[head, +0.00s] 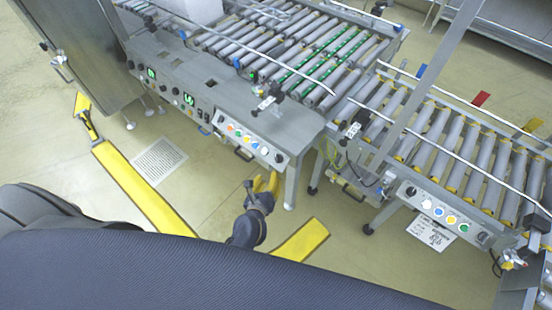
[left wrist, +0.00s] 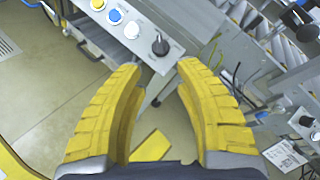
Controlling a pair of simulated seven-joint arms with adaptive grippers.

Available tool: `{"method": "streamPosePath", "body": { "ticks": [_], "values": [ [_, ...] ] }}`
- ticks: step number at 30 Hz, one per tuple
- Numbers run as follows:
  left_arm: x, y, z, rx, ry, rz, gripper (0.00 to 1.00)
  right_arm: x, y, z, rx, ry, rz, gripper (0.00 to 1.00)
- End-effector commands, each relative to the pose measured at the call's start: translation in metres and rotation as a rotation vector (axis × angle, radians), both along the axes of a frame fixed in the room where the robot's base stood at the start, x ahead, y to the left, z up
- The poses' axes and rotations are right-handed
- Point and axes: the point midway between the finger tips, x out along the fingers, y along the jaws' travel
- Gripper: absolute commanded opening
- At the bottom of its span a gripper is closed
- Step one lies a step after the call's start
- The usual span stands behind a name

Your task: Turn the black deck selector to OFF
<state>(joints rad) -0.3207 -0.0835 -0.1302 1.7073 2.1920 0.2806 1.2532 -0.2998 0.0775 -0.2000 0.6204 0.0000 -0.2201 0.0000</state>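A black selector knob (head: 279,158) sits at the right end of a grey button panel (head: 251,141) on the front of the near machine. In the left wrist view the knob (left wrist: 160,45) stands just beyond and between the fingertips, with its panel around it. I cannot read any position marks, so its setting is unclear. My left gripper (head: 264,182), with yellow fingers, is just below and in front of the panel. In the left wrist view the gripper (left wrist: 162,68) is open and empty, apart from the knob. My right gripper is not in view.
Blue, white and other coloured buttons (left wrist: 115,17) line the panel beside the knob. A second panel (head: 445,214) with buttons and black knobs is on the right conveyor (head: 460,150). Dark handles hang under the near machine. The floor in front has yellow strips (head: 147,190).

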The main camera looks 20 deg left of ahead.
Motion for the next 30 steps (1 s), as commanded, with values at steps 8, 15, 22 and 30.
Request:
{"method": "streamPosePath", "body": {
  "ticks": [8,15,22,30],
  "values": [
    [0.05,0.002,-0.017,-0.001,0.0,0.001,0.33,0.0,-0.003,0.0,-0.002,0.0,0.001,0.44],
    [0.088,0.005,-0.031,0.001,0.001,0.0,0.33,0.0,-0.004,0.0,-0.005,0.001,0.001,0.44],
    [0.113,0.006,-0.04,0.002,0.001,0.0,0.33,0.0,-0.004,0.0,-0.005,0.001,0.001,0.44],
    [0.124,0.007,-0.045,0.001,0.0,0.0,0.33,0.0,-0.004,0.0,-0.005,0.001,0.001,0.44]
  ]
}}
